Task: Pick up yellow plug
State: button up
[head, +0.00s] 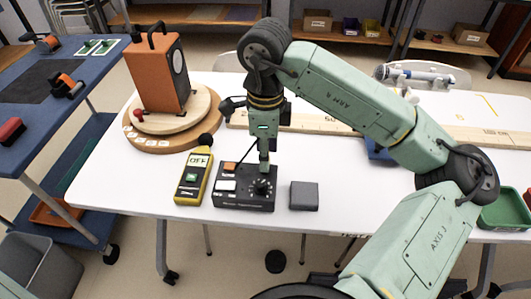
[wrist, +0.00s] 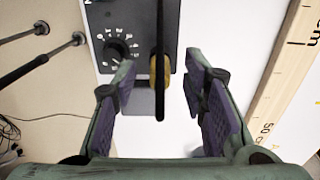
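The yellow plug (wrist: 167,70) shows in the wrist view near the edge of the black control box (wrist: 113,18), with a dark cable or rod running in front of it. My gripper (wrist: 163,78) is open, with one purple-padded finger on each side of the plug and visible gaps between. In the head view my gripper (head: 264,158) points down over the back of the black control box (head: 243,200). I cannot make out the plug in the head view.
A yellow meter (head: 193,180) stands left of the box and a grey block (head: 304,196) right of it. An orange speaker (head: 158,70) stands on a round wooden turntable (head: 140,137). A long wooden ruler (head: 330,124) lies behind.

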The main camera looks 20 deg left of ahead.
jog(key=shift+f, duration=0.5)
grip_shut()
